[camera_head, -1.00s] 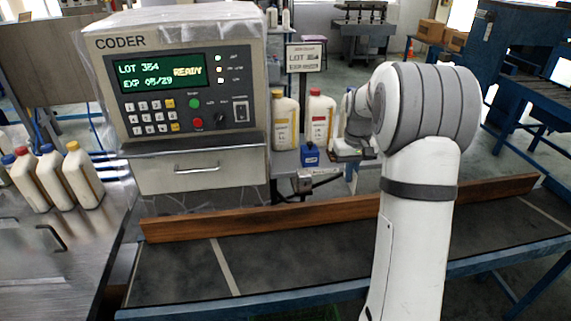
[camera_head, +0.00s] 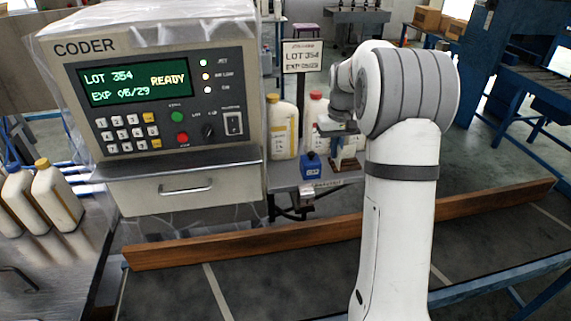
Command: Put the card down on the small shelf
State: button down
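My gripper (camera_head: 338,130) hangs over the right part of the small shelf (camera_head: 283,181), in front of the bottle with the red cap. It is small and partly covered by my own arm, and its fingers cannot be made out clearly. A flat, greyish-green piece shows at the gripper; I cannot tell whether it is the card or part of the gripper. Just below is a pale upright piece on a brown base (camera_head: 347,165). A blue block (camera_head: 311,168) sits on the shelf to its left.
A yellow-capped bottle (camera_head: 283,128) and a red-capped bottle (camera_head: 316,112) stand on the shelf. A sign (camera_head: 301,57) reading LOT 354 rises behind them. The coder (camera_head: 165,95) stands left. A long wooden rail (camera_head: 250,240) runs along the conveyor in front.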

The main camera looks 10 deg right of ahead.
jog(key=w+a+p, duration=0.4)
jog(key=w+a, duration=0.5)
jog(key=a, duration=0.3)
jog(key=f, duration=0.3)
jog(key=f+p, duration=0.1)
jog(key=f, duration=0.2)
jog(key=f+p, duration=0.1)
jog(key=f, duration=0.3)
jog(key=shift+w+a+f, duration=0.1)
jog(key=shift+w+a, duration=0.05)
jog(key=shift+w, duration=0.25)
jog(key=shift+w+a+f+p, duration=0.15)
jog(key=shift+w+f+p, duration=0.05)
jog(key=shift+f+p, duration=0.4)
jog(key=shift+f, duration=0.2)
jog(key=c, duration=1.7)
grip_release()
jog(key=shift+r, duration=0.15)
